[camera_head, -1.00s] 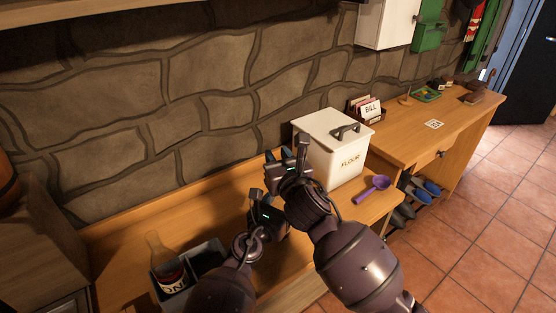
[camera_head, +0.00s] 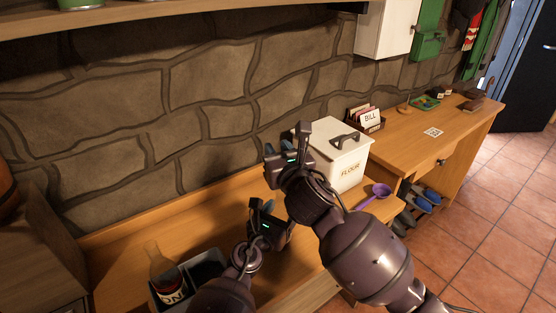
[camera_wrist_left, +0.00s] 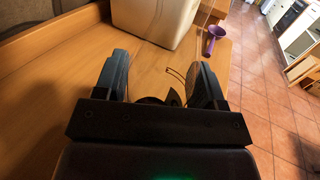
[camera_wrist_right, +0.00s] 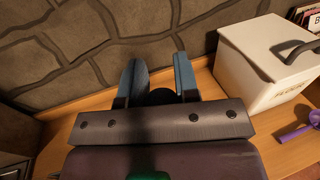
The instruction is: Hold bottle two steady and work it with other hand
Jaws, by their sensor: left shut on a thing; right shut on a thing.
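My left gripper (camera_head: 262,207), the lower one, is above the wooden bench. Its wrist view shows a dark thing (camera_wrist_left: 152,99) between the fingers, mostly hidden by the gripper body. My right gripper (camera_head: 272,162) is higher, just above and beyond the left one, left of the flour box. Its wrist view shows a dark rounded thing (camera_wrist_right: 160,97) between the fingers, also mostly hidden. I cannot read a label on either held thing, so I cannot tell which is bottle two. Another bottle (camera_head: 161,268), its label starting "ON", stands in a grey divided crate (camera_head: 205,256).
A white flour box (camera_head: 345,165) with a dark handle stands right of my grippers. A purple scoop (camera_head: 376,193) lies beside it. A card holder marked BILL (camera_head: 368,122) stands farther back. The stone wall runs behind; bare bench (camera_head: 205,222) lies left of my grippers.

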